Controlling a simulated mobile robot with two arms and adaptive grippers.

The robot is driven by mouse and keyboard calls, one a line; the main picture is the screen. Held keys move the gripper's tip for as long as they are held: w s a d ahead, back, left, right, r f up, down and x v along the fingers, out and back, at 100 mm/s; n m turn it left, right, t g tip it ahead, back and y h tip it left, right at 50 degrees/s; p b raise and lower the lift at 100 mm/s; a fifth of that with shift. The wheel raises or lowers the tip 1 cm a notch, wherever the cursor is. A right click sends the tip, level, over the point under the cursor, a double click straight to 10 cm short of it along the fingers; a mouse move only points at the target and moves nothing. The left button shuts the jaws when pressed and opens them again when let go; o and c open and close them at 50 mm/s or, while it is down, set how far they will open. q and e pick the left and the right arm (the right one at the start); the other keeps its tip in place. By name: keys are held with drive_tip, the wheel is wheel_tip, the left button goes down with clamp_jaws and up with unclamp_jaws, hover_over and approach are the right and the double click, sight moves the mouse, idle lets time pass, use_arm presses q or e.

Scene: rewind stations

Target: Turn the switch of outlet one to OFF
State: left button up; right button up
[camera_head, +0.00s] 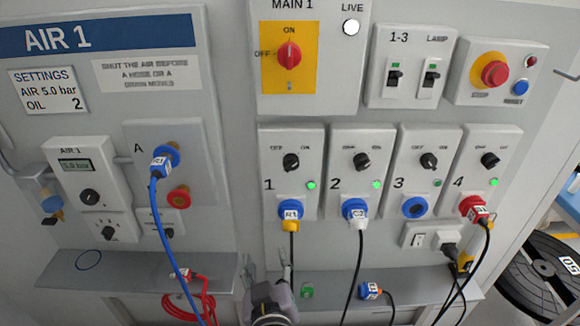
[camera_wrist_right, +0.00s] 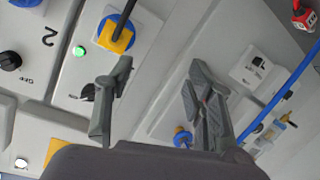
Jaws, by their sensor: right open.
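The outlet one panel (camera_head: 276,204) is on the wall, left of outlet two. Its black rotary switch (camera_head: 291,162) sits under OFF and ON labels, and its green lamp (camera_head: 311,185) is lit. The pointer direction is too small to tell surely. A blue socket below holds a yellow plug (camera_head: 290,225). My right gripper (camera_head: 268,268) is open and empty, below outlet one and apart from the switch. In the right wrist view its open fingers (camera_wrist_right: 158,64) show, with the switch (camera_wrist_right: 88,92) partly hidden behind one finger. My left gripper is out of view.
Outlets two (camera_head: 362,160), three (camera_head: 428,160) and four (camera_head: 490,159) stand to the right, close together. A ledge (camera_head: 330,283) runs underneath. A blue hose (camera_head: 165,230) hangs at the left. MAIN 1 (camera_head: 289,55) is above.

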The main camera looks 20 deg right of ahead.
sight(291, 168)
drive_tip(key=s+d+r+m+t+h, duration=0.1)
drive_tip(key=s+d+r+m, duration=0.1)
drive_tip(key=r, duration=0.5)
drive_tip(key=s+d+r+m+t+h, duration=0.1)
drive_tip(key=s+d+r+m, duration=0.2)
drive_tip(key=r, duration=0.4)
drive_tip(key=p+x, duration=0.1)
drive_tip(key=x, duration=0.4)
drive_tip(key=p+x, duration=0.2)
drive_tip(key=x, duration=0.3)
drive_tip(key=p+x, duration=0.2)
drive_tip(key=x, duration=0.4)
drive_tip(key=shift+w+a+f, duration=0.1)
drive_tip(key=shift+a+f, duration=0.2)
drive_tip(key=shift+a, duration=0.05)
drive_tip(key=shift+w+d+f, duration=0.1)
drive_tip(key=shift+w+d, duration=0.05)
drive_tip(key=shift+w, duration=0.3)
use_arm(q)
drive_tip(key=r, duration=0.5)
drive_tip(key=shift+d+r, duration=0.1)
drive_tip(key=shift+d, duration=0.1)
use_arm(e)
drive_tip(key=shift+c, duration=0.5)
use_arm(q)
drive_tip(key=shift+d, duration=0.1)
use_arm(e)
drive_tip(key=c, duration=1.1)
